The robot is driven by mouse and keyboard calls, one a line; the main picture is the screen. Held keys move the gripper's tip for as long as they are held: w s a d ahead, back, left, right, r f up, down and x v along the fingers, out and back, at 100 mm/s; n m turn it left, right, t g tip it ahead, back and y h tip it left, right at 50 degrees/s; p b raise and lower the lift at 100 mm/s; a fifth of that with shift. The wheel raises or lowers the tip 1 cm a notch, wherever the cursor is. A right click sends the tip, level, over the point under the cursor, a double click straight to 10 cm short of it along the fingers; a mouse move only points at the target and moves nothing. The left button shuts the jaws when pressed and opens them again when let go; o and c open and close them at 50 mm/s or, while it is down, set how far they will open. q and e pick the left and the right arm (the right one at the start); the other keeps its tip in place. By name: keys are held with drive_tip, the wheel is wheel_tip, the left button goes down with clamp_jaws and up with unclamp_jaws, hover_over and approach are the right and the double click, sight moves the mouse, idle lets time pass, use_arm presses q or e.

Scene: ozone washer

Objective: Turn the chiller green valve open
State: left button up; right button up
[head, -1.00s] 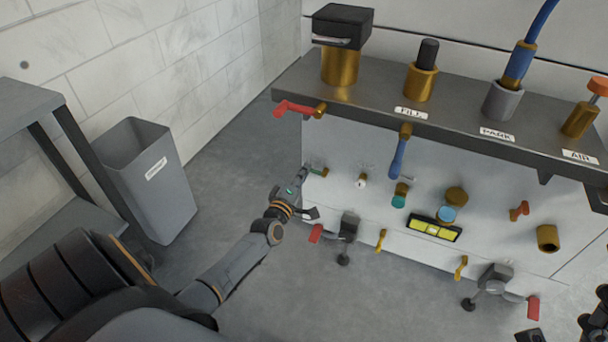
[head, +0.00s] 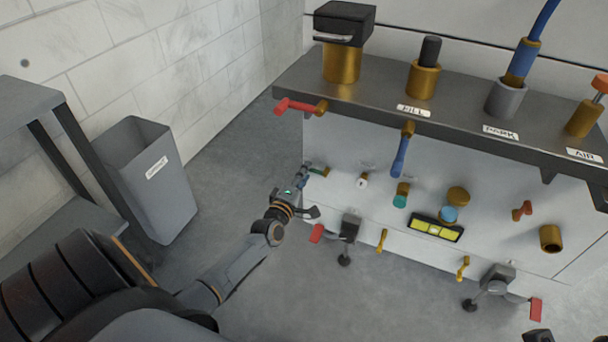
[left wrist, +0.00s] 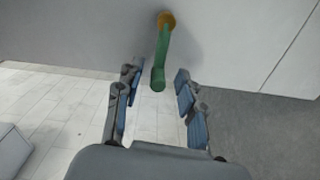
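The chiller's green valve handle (head: 319,172) sticks out from the white front panel at its left edge. In the left wrist view the green handle (left wrist: 161,60) hangs from a brass stem on the panel, its free end toward me. My left gripper (head: 304,177) is beside the handle in the head view. In the left wrist view my left gripper (left wrist: 160,88) is open, with blue-padded fingers on both sides of the handle's free end and gaps on each side. Dark parts at the head view's lower right corner may be my right arm; its fingers cannot be made out.
A red-handled valve (head: 300,106) juts from the dark shelf (head: 470,118) above the green valve. A red-tipped clamp foot (head: 345,236) stands just right of my left wrist. A grey bin (head: 150,185) stands to the left, with clear floor between it and the panel.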

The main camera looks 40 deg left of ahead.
use_arm(q)
drive_tip(key=v, duration=1.2)
idle(0.4)
